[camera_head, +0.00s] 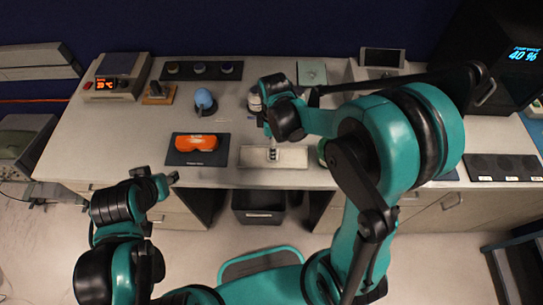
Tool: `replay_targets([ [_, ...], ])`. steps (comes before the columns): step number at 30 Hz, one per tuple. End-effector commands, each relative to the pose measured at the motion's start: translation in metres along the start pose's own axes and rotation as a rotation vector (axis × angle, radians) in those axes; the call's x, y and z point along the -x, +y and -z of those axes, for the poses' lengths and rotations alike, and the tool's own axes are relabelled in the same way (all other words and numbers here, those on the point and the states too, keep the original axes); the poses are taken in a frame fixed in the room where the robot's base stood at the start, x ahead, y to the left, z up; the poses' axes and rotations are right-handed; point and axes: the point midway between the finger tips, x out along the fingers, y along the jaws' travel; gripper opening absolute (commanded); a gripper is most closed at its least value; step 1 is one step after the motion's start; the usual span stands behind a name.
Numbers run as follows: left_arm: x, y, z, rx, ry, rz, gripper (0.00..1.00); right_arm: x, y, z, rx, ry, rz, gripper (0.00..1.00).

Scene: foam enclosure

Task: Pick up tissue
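A pale rectangular tray or mat (295,157) lies at the front middle of the table. A small white-and-dark item (272,154) is on it, too small to identify; I cannot tell whether it is the tissue. My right gripper (268,131) points down just above this item, and its fingers are mostly hidden by my own wrist. I cannot tell whether it touches anything. My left gripper (167,183) is low in front of the table's front edge, left of the tray, with nothing visible in it.
Orange goggles (197,142) lie on a dark mat left of the tray. A blue rounded item (204,101) stands behind them. A heater-like device (116,77) is at the back left. A dark bin (258,218) stands under the table. My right arm hides much of the table's right side.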

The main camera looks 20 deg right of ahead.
Motion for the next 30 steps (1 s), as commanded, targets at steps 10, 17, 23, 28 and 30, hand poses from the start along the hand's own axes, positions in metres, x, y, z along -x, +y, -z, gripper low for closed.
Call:
replay_targets([
  [10,-0.013,0.000,-0.009,0.000,0.000,0.000,0.40,-0.045,-0.001,0.002,-0.002,0.001,-0.001,0.62],
  [17,-0.013,0.000,-0.009,0.000,0.000,0.000,0.40,-0.045,-0.001,0.002,-0.002,0.001,-0.001,0.62],
  [23,-0.013,0.000,-0.009,0.000,0.000,0.000,0.40,-0.045,-0.001,0.002,-0.002,0.001,-0.001,0.28],
  [28,-0.013,0.000,-0.009,0.000,0.000,0.000,0.40,-0.045,-0.001,0.002,-0.002,0.001,-0.001,0.27],
  [30,-0.013,0.000,-0.009,0.000,0.000,0.000,0.40,-0.045,-0.001,0.002,-0.002,0.001,-0.001,0.27],
])
